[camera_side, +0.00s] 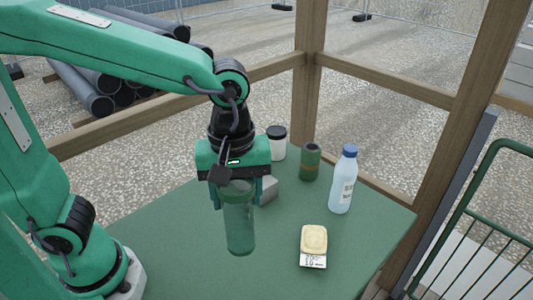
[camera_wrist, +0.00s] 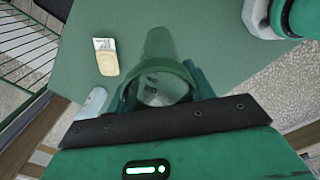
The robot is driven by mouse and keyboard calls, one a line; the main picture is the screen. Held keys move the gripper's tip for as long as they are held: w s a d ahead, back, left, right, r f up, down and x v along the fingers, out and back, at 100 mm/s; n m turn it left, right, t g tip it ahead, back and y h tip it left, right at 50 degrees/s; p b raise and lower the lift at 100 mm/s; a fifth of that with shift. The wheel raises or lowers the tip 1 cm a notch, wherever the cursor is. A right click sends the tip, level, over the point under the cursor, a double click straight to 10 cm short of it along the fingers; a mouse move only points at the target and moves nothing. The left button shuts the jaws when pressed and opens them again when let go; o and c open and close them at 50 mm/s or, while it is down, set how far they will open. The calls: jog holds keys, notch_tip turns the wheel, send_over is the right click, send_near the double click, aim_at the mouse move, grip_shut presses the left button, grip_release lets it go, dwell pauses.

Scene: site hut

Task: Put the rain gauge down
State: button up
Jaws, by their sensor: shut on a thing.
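The rain gauge is a clear green, open-topped cylinder (camera_side: 240,228). It stands upright between the fingers of my gripper (camera_side: 242,192), which is shut on its upper part. In the wrist view the gauge (camera_wrist: 160,82) shows its round rim near my gripper (camera_wrist: 160,95), with its body reaching away toward the green table. Its lower end is over the near middle of the table (camera_side: 185,260). I cannot tell whether its base touches the surface.
A bottle (camera_side: 342,185), a green can (camera_side: 311,162) and a black-lidded white cup (camera_side: 277,148) stand toward the back. A grey block (camera_side: 269,187) is partly hidden behind my gripper. The table's front right is clear.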

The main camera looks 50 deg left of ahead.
jog(key=w+a+f, duration=0.6)
jog(key=w+a, duration=0.1)
jog(key=shift+w, duration=0.2)
jog(key=shift+f, duration=2.15)
jog(key=o, duration=1.2)
notch_tip(320, 180, up, 12)
jog(key=shift+r, duration=0.15)
